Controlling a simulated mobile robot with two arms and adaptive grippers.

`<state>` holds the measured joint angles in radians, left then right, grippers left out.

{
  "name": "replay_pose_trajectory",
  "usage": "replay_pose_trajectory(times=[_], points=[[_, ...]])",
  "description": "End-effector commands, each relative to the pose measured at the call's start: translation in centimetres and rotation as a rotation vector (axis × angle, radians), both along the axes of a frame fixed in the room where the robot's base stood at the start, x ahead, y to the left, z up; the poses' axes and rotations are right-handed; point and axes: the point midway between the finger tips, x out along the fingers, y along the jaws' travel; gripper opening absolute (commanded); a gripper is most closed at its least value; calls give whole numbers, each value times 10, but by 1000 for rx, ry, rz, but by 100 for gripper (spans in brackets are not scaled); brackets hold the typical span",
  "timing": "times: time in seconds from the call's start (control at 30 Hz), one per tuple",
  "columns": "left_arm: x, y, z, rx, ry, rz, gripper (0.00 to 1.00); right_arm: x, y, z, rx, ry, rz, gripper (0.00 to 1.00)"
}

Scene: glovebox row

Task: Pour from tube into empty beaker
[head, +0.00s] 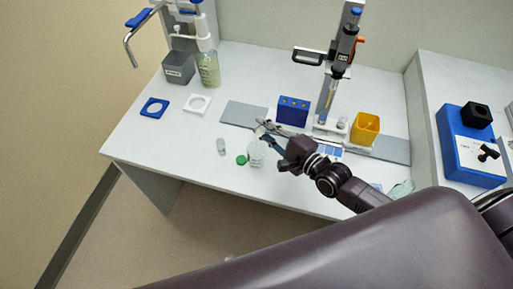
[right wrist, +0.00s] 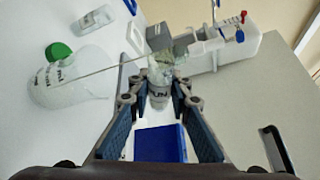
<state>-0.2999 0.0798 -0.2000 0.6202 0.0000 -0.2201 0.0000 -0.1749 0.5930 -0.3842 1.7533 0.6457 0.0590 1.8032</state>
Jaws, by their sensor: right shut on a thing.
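My right gripper (head: 265,131) is shut on a clear tube, just above and behind the beaker in the head view. In the right wrist view the tube (right wrist: 160,88), with a dark label marking, sits between the fingertips of my right gripper (right wrist: 162,100). The clear beaker (head: 257,155) stands on the bench; it also shows at the left of the right wrist view (right wrist: 72,82). A thin pale line runs from the beaker towards the tube; I cannot tell if it is a rod or liquid. My left gripper is out of view.
A green cap (head: 241,160) and a small clear vial (head: 221,146) lie left of the beaker. A blue rack (head: 293,110), a stand (head: 335,85) and a yellow bin (head: 366,129) are behind and right.

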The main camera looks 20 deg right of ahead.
Motion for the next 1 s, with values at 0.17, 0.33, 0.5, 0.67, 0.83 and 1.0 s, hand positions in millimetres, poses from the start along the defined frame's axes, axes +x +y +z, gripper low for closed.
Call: replay_pose_trajectory(times=[0.17, 0.33, 0.5, 0.67, 0.83, 1.0], points=[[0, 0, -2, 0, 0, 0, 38, 0, 0, -1, -7, -8, 0, 0], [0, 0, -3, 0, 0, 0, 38, 0, 0, -1, -14, -14, 0, 0], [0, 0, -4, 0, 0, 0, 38, 0, 0, -2, -20, -21, -1, 0], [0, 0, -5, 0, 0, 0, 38, 0, 0, -2, -25, -26, -1, 0], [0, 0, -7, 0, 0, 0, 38, 0, 0, -3, -31, -32, -1, 0], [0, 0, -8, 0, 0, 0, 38, 0, 0, -3, -38, -38, 0, 0]])
